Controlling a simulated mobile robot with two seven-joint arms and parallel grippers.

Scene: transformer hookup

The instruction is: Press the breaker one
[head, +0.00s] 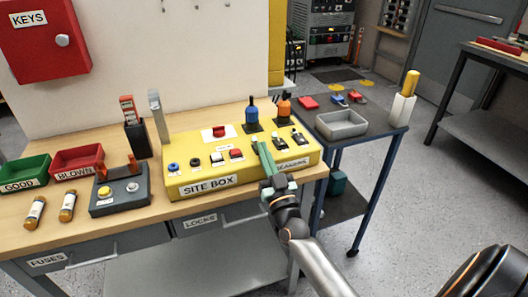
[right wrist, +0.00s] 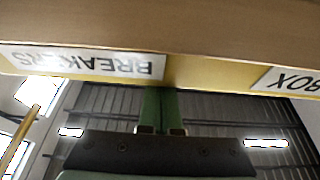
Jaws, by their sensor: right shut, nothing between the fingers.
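The yellow site box (head: 210,150) stands on the wooden bench in the head view. Its front right carries a white BREAKERS label (head: 293,163), partly covered by my gripper in the head view; the label also shows upside down in the right wrist view (right wrist: 85,62). Small black-and-white breaker switches (head: 282,146) (head: 297,138) sit on the box's right part. Which one is breaker one cannot be read. My right gripper (head: 258,146) has its green fingers shut and empty over the box beside these switches. Contact cannot be told. My left gripper is not in view.
A red button (head: 236,154) is left of my fingers. A grey control box (head: 120,191) sits left of the site box. A cart with a grey tray (head: 341,124) stands right.

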